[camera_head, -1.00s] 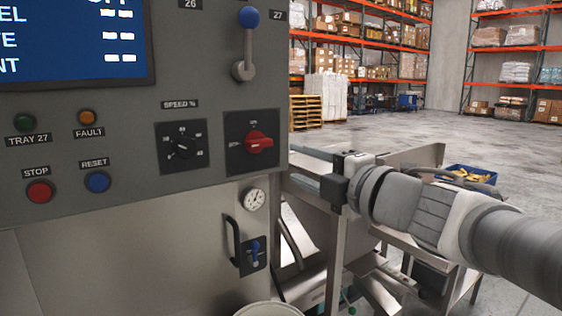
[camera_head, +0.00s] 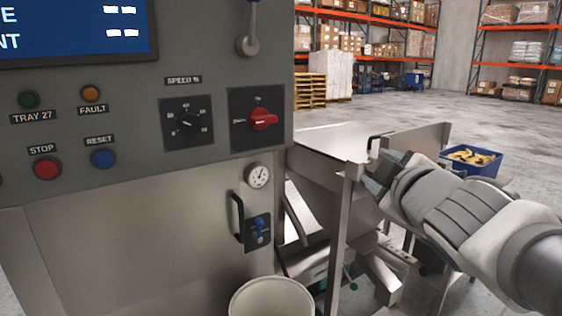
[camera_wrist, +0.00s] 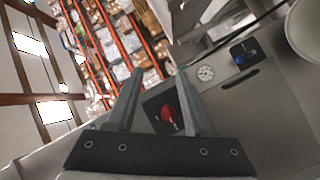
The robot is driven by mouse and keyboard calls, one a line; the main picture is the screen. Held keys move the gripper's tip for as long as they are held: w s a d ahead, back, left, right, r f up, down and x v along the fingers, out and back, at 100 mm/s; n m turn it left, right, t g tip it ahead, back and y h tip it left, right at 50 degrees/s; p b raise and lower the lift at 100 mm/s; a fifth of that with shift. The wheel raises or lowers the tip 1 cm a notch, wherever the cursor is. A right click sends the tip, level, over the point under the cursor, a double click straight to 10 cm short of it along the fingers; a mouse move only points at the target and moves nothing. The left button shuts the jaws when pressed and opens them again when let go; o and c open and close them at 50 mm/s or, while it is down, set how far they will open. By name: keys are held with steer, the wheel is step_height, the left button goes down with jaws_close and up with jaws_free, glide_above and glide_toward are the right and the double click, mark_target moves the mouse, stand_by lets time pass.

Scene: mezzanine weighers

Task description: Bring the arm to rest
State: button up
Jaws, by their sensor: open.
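My gripper (camera_head: 374,165) is at the right of the head view, in front of the steel frame and chute beside the grey machine. In the wrist view my gripper (camera_wrist: 157,98) shows two grey fingers spread apart with nothing between them touching. Beyond the fingers, the red rotary switch (camera_wrist: 169,113) on the machine panel shows in the gap, at a distance. The same red switch (camera_head: 263,119) shows in the head view, left of my gripper and apart from it.
The grey control panel (camera_head: 140,145) fills the left, with buttons and a speed dial (camera_head: 188,124). A pale bucket (camera_head: 270,298) stands below. A blue crate (camera_head: 470,160) with yellow items is at right. Open floor (camera_head: 400,115) and racks lie behind.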

steer(key=s+d+f+m+g+h, duration=0.25)
steer(key=s+f+m+g, duration=0.25)
steer(key=s+f+m, duration=0.3)
steer(key=s+a+f+m+g+y, duration=0.35)
steer(key=s+a+f+g, duration=0.2)
steer(key=s+f, duration=0.4)
step_height(320, 180, up, 13)
steer(key=d+h+p, duration=0.1)
steer(key=p, duration=1.2)
steer(key=shift+w, duration=0.15)
